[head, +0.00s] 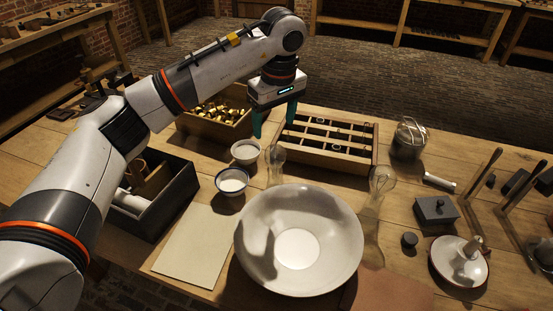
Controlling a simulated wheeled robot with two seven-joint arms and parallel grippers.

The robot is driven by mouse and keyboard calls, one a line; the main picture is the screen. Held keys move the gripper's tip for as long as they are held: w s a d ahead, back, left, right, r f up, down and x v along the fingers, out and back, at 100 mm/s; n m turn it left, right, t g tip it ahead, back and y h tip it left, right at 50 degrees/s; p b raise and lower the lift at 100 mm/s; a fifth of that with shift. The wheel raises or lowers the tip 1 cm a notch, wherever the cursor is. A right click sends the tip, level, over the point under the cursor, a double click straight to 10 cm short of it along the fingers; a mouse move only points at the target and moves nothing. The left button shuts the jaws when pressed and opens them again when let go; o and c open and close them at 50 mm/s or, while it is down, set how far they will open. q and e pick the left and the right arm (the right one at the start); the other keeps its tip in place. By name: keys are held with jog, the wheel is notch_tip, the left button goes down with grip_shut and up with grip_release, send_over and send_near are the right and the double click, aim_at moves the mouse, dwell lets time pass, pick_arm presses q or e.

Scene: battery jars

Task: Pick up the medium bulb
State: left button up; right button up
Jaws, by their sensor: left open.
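A clear glass bulb (276,163) stands upright on the table just below my left gripper in the picture, behind the large basin. A second clear glass bulb (381,182) stands to the right, beside the basin's right rim. The picture does not settle which of them is the medium one. My left gripper (273,124) points down with its two teal fingers apart, above and behind the first bulb. Nothing shows between its fingers. My right gripper is not in view.
A large pale basin (343,243) fills the front middle. Two small bowls of white powder (231,181) (245,152) stand left of the first bulb. A compartmented wooden tray (362,162) lies behind. A dark box (182,207) stands left, a lidded jar (408,140) right.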

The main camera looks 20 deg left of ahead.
aim_at(275, 151)
pick_arm(q)
notch_tip(275, 151, down, 4)
jog(key=shift+a+r, duration=0.15)
jog(key=f, duration=0.2)
jog(key=f+p, duration=0.1)
jog(key=f, duration=0.2)
jog(key=shift+w+f, duration=0.3)
jog(key=c, duration=1.2)
